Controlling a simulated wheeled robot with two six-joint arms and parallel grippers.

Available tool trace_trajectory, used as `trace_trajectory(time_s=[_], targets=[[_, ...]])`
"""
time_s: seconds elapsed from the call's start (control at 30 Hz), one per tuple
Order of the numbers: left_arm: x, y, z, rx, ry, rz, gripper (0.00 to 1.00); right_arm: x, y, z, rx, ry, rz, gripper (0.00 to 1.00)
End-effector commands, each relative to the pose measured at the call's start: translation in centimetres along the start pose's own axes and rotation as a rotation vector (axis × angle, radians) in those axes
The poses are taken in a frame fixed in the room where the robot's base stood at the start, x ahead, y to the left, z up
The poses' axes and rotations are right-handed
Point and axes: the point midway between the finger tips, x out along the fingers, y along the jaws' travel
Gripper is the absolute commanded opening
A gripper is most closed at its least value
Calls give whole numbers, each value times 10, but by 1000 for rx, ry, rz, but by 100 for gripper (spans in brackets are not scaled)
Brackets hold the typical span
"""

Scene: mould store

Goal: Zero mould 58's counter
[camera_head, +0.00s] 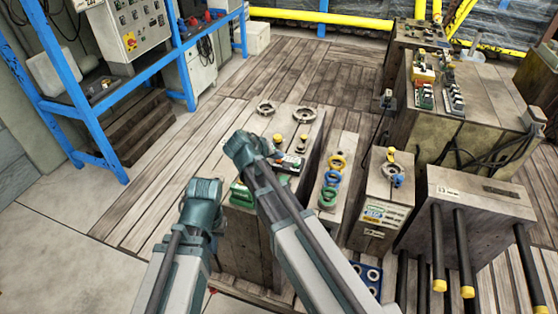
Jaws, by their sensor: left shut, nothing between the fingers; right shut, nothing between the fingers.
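Several steel mould blocks stand on the plank floor; I cannot read number 58 or pick out a counter for certain. One narrow block (372,242) carries green, white and blue labels (375,214) on its front and a yellow-topped fitting (391,156) on top. A larger block (250,235) bears small devices, partly hidden behind my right arm. Both my arms rise from the bottom edge, over and beside that block. I see no fingertips of either gripper.
A large block (455,125) with devices and cables stands at the back right. A lower block (478,205) has dark, yellow-tipped rods before it. A blue-framed bench (150,60) stands at the left. Open plank floor (150,190) lies between bench and blocks.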

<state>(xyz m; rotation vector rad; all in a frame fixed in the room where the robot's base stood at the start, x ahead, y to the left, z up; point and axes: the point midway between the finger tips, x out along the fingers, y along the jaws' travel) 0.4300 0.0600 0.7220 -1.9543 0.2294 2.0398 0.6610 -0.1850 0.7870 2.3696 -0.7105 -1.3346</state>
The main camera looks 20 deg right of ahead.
Motion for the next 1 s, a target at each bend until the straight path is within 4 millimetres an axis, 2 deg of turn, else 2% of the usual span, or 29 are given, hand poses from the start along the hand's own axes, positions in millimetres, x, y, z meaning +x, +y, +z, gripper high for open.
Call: trace_trajectory(time_s=[0.6, 1.0], targets=[[8, 1, 0, 0, 0, 0, 0, 6, -4, 4, 0, 0, 0, 0], [3, 0, 0, 0, 0, 0, 0, 2, -2, 2, 0, 0, 0, 0]])
